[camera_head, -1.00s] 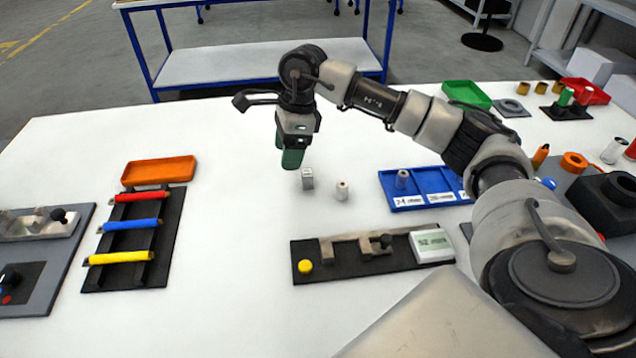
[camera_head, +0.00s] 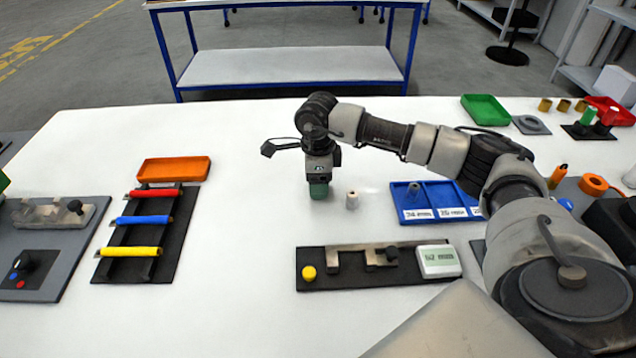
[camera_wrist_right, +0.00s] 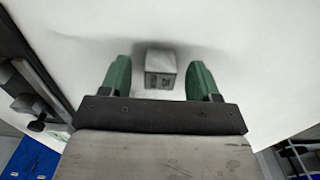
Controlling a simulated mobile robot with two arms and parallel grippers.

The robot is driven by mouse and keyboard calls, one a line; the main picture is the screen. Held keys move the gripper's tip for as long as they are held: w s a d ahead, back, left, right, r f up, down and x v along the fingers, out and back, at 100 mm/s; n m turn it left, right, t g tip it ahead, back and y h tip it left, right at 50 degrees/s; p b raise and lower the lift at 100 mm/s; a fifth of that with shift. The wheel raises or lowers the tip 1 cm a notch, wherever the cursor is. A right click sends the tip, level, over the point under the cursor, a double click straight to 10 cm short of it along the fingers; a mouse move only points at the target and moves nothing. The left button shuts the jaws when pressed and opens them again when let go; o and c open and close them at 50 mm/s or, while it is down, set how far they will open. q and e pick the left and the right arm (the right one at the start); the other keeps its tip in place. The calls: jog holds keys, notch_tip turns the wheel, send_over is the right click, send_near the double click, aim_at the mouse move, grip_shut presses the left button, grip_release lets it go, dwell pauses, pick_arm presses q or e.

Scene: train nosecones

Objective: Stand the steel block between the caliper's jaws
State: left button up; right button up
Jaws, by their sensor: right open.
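The steel block (camera_wrist_right: 160,66) stands on the white table and shows in the right wrist view between the two green fingers of my right gripper (camera_wrist_right: 159,80), with gaps at both sides. In the head view my right gripper (camera_head: 319,190) points down and hides the block. It is open. The caliper (camera_head: 362,257) lies on a dark base in front of the gripper, its two jaws apart with an empty gap between them. A display reading about 52 mm (camera_head: 438,258) and a yellow button (camera_head: 308,273) sit on the same base. My left gripper is not in view.
A pale cylinder (camera_head: 352,200) stands just right of the gripper. A blue labelled tray (camera_head: 436,212) with a cylinder lies further right. A rack (camera_head: 110,262) with coloured bars and an orange tray (camera_head: 174,169) are at the left. The table between is clear.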

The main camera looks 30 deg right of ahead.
jog(key=shift+f, duration=0.55)
grip_shut()
jog(key=shift+r, duration=0.1)
